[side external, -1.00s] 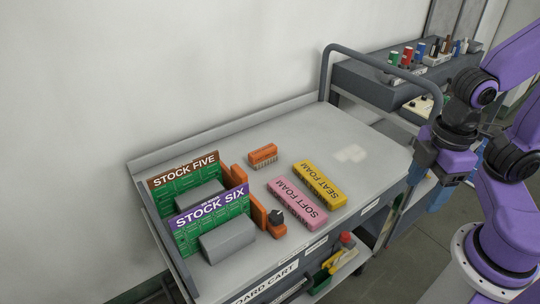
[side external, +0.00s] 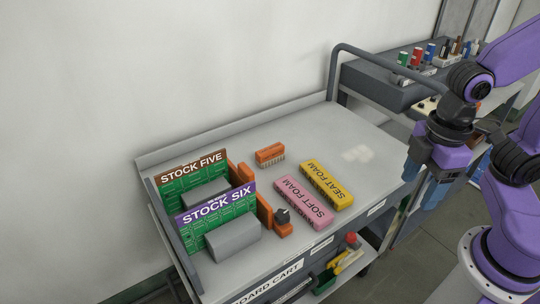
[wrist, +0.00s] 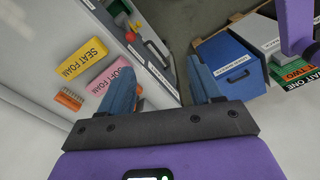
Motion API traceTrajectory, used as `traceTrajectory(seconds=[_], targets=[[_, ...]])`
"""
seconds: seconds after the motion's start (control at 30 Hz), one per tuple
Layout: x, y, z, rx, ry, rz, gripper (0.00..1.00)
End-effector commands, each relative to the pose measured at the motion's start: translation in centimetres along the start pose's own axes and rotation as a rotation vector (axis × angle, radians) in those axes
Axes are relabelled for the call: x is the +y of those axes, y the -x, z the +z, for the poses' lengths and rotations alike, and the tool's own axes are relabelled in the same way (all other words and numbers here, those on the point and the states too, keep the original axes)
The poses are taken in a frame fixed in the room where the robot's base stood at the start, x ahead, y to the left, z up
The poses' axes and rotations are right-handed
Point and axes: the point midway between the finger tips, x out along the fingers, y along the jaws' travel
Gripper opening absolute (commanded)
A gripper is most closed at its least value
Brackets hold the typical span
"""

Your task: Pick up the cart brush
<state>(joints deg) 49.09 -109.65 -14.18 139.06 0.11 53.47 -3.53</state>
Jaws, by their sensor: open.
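The cart brush, an orange block with pale bristles (side external: 270,153), lies on the grey cart top (side external: 330,138), behind the foam blocks. It also shows at the left of the wrist view (wrist: 69,99). My gripper (side external: 424,182), with blue fingers, is off the right end of the cart, well apart from the brush. In the wrist view my gripper (wrist: 160,66) is open, with nothing between its fingers.
A pink SOFT FOAM block (side external: 303,202) and a yellow SEAT FOAM block (side external: 327,184) lie near the brush. Green STOCK boards (side external: 215,205) stand at the cart's left end. A grey rail (side external: 375,52) rises at its far end. The cart's right part is clear.

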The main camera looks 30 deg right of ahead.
Motion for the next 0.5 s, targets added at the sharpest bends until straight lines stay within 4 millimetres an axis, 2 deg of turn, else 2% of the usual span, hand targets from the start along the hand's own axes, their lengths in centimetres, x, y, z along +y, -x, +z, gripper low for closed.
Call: traceTrajectory(seconds=[0.2, 0.37, 0.5], targets=[[4.5, 1.5, -7.6, -0.006, 0.061, 0.003, 0.64], [8.8, 2.0, -12.7, -0.011, 0.114, 0.004, 0.64], [13.1, 1.9, -16.6, -0.015, 0.160, 0.003, 0.64]])
